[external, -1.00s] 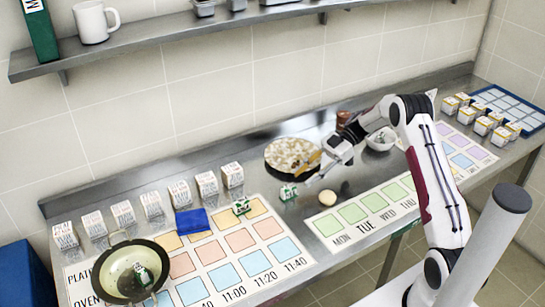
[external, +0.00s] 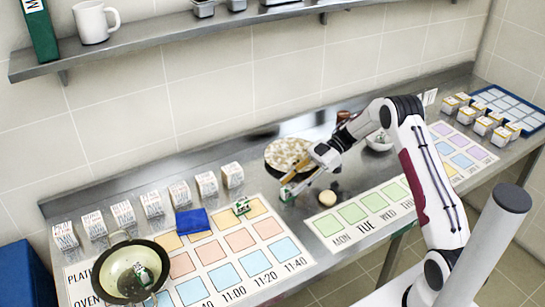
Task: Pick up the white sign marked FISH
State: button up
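I cannot read the word FISH on anything in this view. Several white cubes with dark lettering, among them one at the right end of the row (external: 232,175), stand along the back left of the counter. A small white upright card (external: 429,97) stands at the back right, partly behind my arm, its text not legible.
A pan of pale food (external: 287,153) is just behind my gripper. A round bun (external: 327,196) lies to its right, and a white bowl (external: 379,141) stands farther back. A green pan (external: 118,278) holds another green-and-white cube (external: 143,275). A blue cloth (external: 192,222) lies at the left.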

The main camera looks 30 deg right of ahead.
jog(key=shift+x, duration=1.05)
grip_shut()
